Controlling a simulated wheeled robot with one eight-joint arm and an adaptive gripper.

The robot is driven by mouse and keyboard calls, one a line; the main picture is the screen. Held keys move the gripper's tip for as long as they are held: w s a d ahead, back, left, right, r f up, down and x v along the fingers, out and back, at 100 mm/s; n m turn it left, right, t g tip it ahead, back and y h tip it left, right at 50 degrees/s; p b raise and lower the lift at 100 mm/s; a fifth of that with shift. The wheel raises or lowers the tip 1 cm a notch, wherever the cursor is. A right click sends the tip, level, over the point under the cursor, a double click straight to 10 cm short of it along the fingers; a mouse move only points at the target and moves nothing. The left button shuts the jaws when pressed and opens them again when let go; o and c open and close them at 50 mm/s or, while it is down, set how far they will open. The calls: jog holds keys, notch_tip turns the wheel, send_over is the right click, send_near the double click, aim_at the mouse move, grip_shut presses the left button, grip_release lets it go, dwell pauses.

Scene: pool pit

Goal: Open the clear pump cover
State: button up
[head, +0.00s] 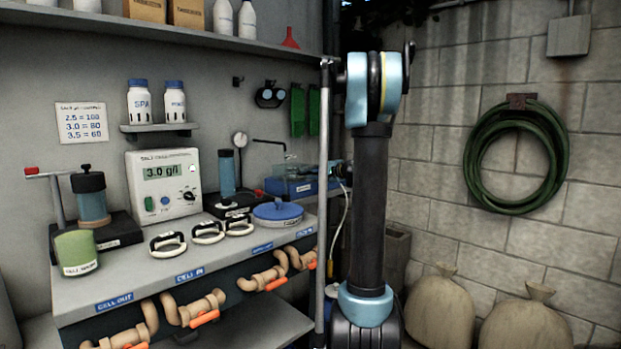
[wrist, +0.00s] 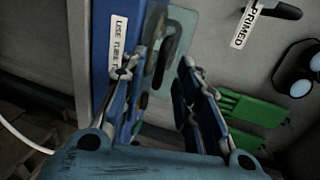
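The clear pump cover (head: 283,171) appears as a pale, see-through shape above a blue unit (head: 300,188) at the right end of the bench in the head view. In the wrist view a translucent grey-green piece (wrist: 181,35), which seems to be the cover, lies beyond my fingertips beside the blue body (wrist: 104,25) with a white label. My gripper (wrist: 162,66) is open, with a visible gap between its two fingers. The left finger overlaps the blue unit; contact cannot be told. In the head view my gripper (head: 335,172) is partly hidden behind a pole.
A vertical pole (head: 323,200) stands at the bench's right end. Green pieces (wrist: 245,108), dark goggles (wrist: 297,75) and a PRIMED tag (wrist: 245,22) are near my gripper.

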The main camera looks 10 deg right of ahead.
aim_at(299, 172)
jog(key=shift+x, duration=1.2)
jog(key=shift+c, duration=0.2)
grip_shut()
jog(key=shift+d, duration=0.1)
jog(key=shift+r, duration=0.1)
